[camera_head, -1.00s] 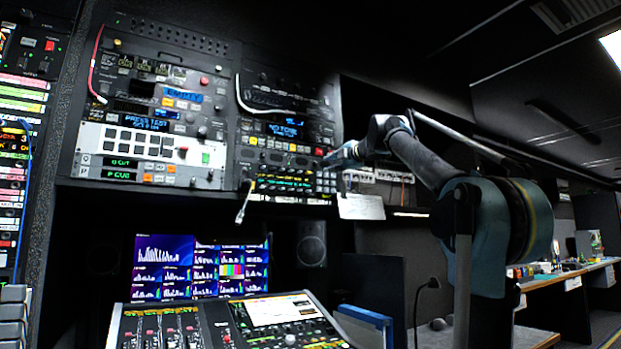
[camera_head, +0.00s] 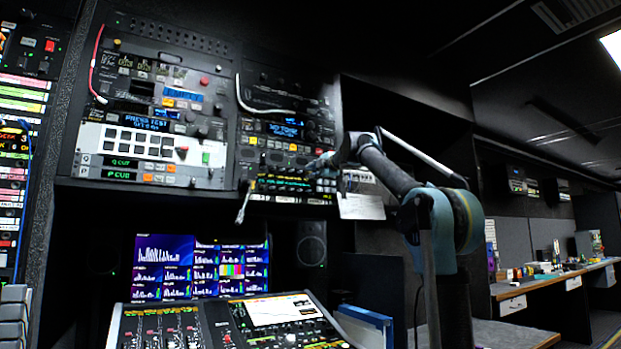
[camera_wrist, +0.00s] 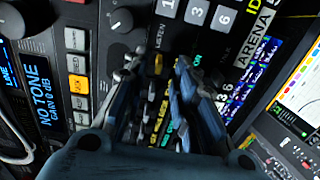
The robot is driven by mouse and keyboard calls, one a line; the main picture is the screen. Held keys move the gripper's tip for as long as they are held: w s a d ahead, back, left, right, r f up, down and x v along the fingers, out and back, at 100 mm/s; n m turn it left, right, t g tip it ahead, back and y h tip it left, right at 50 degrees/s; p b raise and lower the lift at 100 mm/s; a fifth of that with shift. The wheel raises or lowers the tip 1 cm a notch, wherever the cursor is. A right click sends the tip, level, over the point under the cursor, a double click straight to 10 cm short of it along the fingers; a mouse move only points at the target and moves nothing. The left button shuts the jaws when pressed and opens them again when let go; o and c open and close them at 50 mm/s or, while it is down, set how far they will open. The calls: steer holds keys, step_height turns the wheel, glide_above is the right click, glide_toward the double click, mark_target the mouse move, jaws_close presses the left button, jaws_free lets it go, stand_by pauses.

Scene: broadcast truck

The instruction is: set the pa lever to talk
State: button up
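My gripper (camera_head: 318,165) is at the lower right of the middle rack panel (camera_head: 285,130). In the wrist view my gripper (camera_wrist: 158,85) is open, its two fingers apart in front of a panel. A small yellowish part (camera_wrist: 157,63) shows between the fingertips, close to the word LISTEN; I cannot tell for sure whether it is the PA lever. Grey metal near the left fingertip hides part of the panel there. I see nothing held between the fingers.
Lit buttons (camera_wrist: 78,84) are to the left. Below the rack stand screens (camera_head: 200,268) and a mixing console (camera_head: 225,322). A thin pale piece (camera_head: 244,203) hangs below the panel.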

mark_target(307, 173)
steer(key=shift+x, duration=1.2)
